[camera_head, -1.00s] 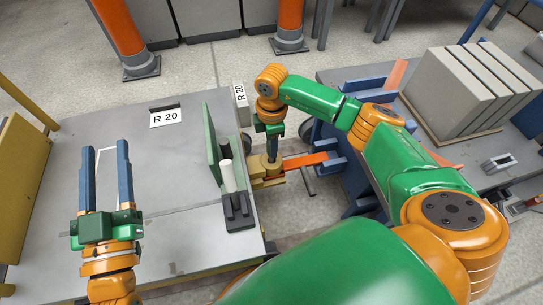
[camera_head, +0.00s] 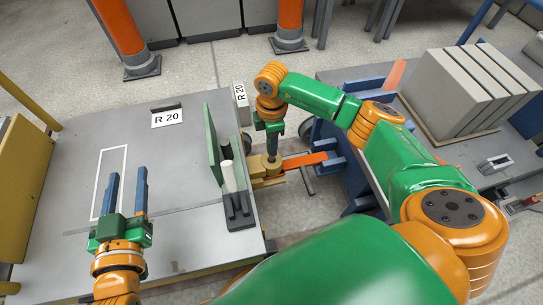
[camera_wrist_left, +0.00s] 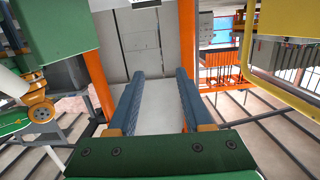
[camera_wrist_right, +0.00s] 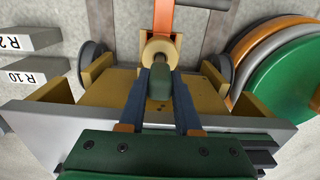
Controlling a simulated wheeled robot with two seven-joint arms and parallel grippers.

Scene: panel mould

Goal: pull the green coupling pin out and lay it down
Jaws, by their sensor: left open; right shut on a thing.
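The green coupling pin (camera_wrist_right: 160,84) shows in the right wrist view as a green grip between my right fingers. My right gripper (camera_head: 272,149) is shut on it and points down at the yellow coupling (camera_head: 262,182) beside the grey trolley. The round yellow collar (camera_wrist_right: 159,49) of the coupling shows just beyond the pin; the pin's lower part is hidden, so I cannot tell how deep it sits. My left gripper (camera_head: 127,173) is open and empty over the left trolley top (camera_head: 75,160). A white outlined rectangle (camera_head: 97,197) is marked on that top, just left of my left fingers.
A green upright plate (camera_head: 214,145) and a white cylinder (camera_head: 228,176) on a dark holder stand at the trolley's right edge. An orange drawbar (camera_head: 304,160) leads from the coupling to the blue frame. Grey panels (camera_head: 465,92) stand on the right table.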

